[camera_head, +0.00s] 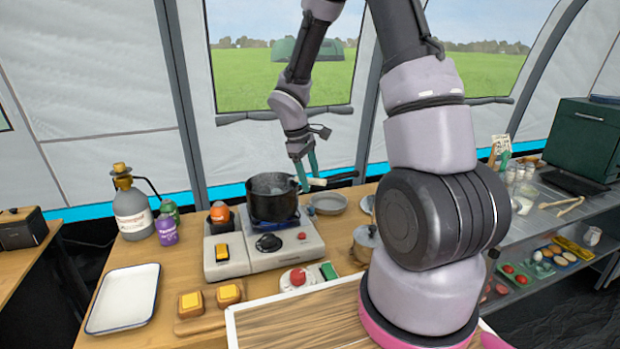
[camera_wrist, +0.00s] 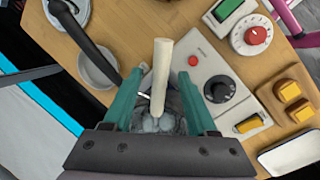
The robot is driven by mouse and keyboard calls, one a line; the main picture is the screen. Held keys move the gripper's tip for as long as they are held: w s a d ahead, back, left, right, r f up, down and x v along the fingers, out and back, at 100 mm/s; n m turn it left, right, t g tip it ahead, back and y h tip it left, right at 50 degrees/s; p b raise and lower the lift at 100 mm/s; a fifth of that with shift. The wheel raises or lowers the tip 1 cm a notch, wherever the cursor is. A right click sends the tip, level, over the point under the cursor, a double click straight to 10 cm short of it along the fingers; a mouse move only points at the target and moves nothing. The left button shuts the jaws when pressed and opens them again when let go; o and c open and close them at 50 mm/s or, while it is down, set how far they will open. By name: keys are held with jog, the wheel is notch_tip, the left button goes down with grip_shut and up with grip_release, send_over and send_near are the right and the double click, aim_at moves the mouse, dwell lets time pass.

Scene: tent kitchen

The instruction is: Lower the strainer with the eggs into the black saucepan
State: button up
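The black saucepan (camera_head: 272,207) stands on the camp stove, with its long black handle pointing right. The strainer's pale handle (camera_head: 318,182) sticks out over the saucepan's right rim; it also shows in the wrist view (camera_wrist: 162,65). In the wrist view, pale rounded shapes, apparently the eggs (camera_wrist: 160,123), lie at the handle's lower end, within the saucepan's outline. The strainer's bowl is mostly hidden. My gripper (camera_head: 308,178) has its teal fingers spread on either side of the handle, with visible gaps, so it is open. It is just right of the saucepan.
The camp stove (camera_head: 290,255) has a black knob. A grey shallow pan (camera_head: 328,204) is right of the saucepan. A grey bottle (camera_head: 132,212) and purple can (camera_head: 166,231) stand left. A white tray (camera_head: 124,300) lies empty at front left. A red-knobbed timer (camera_head: 298,278) sits in front.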

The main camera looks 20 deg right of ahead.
jog(key=v, duration=1)
jog(key=shift+r, duration=0.4)
jog(key=shift+a, duration=0.15)
